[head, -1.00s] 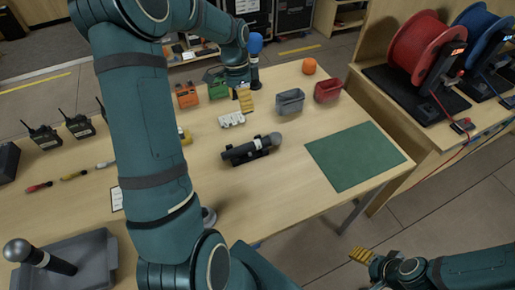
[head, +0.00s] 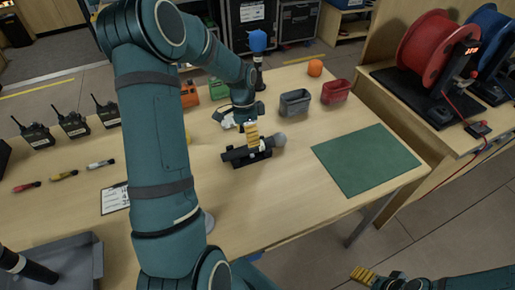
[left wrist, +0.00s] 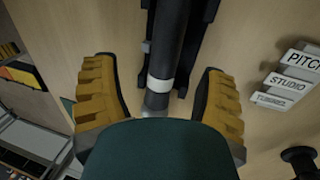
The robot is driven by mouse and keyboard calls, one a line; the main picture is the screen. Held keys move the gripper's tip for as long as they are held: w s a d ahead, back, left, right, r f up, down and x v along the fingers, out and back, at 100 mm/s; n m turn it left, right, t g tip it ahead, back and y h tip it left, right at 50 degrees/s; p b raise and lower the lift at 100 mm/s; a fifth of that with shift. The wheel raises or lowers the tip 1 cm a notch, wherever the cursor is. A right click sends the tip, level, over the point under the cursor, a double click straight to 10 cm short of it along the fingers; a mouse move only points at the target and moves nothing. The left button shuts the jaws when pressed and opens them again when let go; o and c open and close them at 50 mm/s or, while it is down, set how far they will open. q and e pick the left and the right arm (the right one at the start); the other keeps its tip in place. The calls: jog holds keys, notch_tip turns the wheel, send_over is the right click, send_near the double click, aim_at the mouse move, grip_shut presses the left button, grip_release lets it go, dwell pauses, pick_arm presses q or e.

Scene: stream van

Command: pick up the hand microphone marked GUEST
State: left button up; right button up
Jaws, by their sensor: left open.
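A dark hand microphone with a grey head (head: 279,140) lies in a black cradle on the table in the head view; I cannot read any GUEST mark. My left gripper (head: 252,140) is just above it, open, with yellow fingers. In the left wrist view, the microphone's dark body (left wrist: 171,38) and white band run between the open fingers of the left gripper (left wrist: 160,95), with a gap on both sides. Its head end is partly hidden by my gripper's palm. My right gripper (head: 362,275) shows only in part at the bottom right, away from the table.
Another microphone (head: 28,266) lies in a grey tray (head: 75,265) at lower left. A blue-topped microphone (head: 258,42) stands behind. Grey (head: 295,102) and red (head: 335,91) bins, a green mat (head: 365,160), radios (head: 75,124) and white word tags (left wrist: 290,82) surround the cradle.

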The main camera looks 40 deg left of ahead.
pick_arm(q)
jog(key=shift+w+b+x, duration=0.25)
jog(key=shift+b+x, duration=0.15)
jog(key=shift+x, duration=1.05)
jog(key=shift+w+b+x, duration=0.2)
jog(key=shift+b+x, duration=0.2)
jog(key=shift+x, duration=1.05)
jog(key=shift+a, duration=0.1)
jog(key=shift+c, duration=0.3)
grip_shut()
